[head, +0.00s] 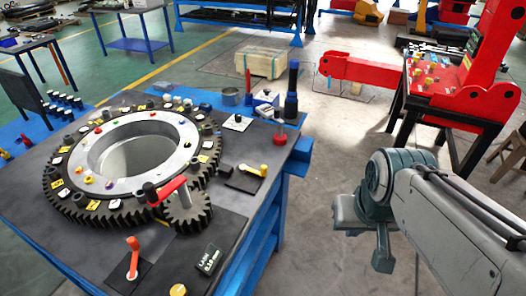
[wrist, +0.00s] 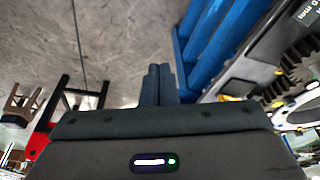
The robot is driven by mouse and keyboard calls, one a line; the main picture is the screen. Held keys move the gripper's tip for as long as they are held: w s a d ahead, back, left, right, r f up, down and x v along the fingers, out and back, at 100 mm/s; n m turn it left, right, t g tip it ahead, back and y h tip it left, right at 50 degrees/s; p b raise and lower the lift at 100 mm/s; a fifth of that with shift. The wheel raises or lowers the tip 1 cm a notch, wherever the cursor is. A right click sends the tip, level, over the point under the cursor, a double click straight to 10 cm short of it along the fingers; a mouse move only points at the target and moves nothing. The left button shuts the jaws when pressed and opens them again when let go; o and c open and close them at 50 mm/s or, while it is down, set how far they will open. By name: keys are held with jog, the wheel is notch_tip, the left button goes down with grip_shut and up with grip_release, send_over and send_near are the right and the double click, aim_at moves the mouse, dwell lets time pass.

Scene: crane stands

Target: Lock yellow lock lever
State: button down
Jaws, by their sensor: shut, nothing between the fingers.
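The yellow lock lever (head: 252,170) sits on a dark plate near the right edge of the blue-legged table, its arm lying roughly level. My gripper (head: 383,262) hangs to the right of the table over the floor, well apart from the lever. In the wrist view the two fingers (wrist: 157,84) are together, with nothing between them. The wrist view shows floor ahead and the table's blue side on the right; I cannot make out the yellow lever there.
A large gear ring (head: 60,190) fills much of the tabletop. A small gear with a red lever (head: 172,188), an orange lever (head: 132,258) and a red-knobbed post (head: 280,130) stand near it. A red crane stand (head: 480,75) is at the back right. Floor between is clear.

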jog(key=shift+s+d, duration=0.1)
jog(key=shift+s, duration=0.05)
jog(key=w+a+f+m+g+y+b, duration=0.1)
jog(key=w+a+f+y+b, duration=0.45)
jog(key=w+b, duration=0.25)
jog(key=w+a+f+m+g+y+b, duration=0.1)
jog(key=w+a+f+y+b, duration=0.4)
jog(key=w+b, duration=0.35)
jog(key=w+d+f+t+y+b, duration=0.1)
jog(key=w+f+t+y+b, duration=0.1)
jog(key=w+b, duration=0.3)
jog(key=w+d+f+m+t+y+b, duration=0.1)
jog(key=w+f+y+b, duration=0.3)
jog(key=w, duration=0.8)
jog(key=shift+w+d+m+t+b, duration=0.35)
jog(key=shift+d+t, duration=0.2)
jog(key=shift+t, duration=0.25)
jog(key=shift+a+y, duration=0.1)
jog(key=shift+y, duration=0.15)
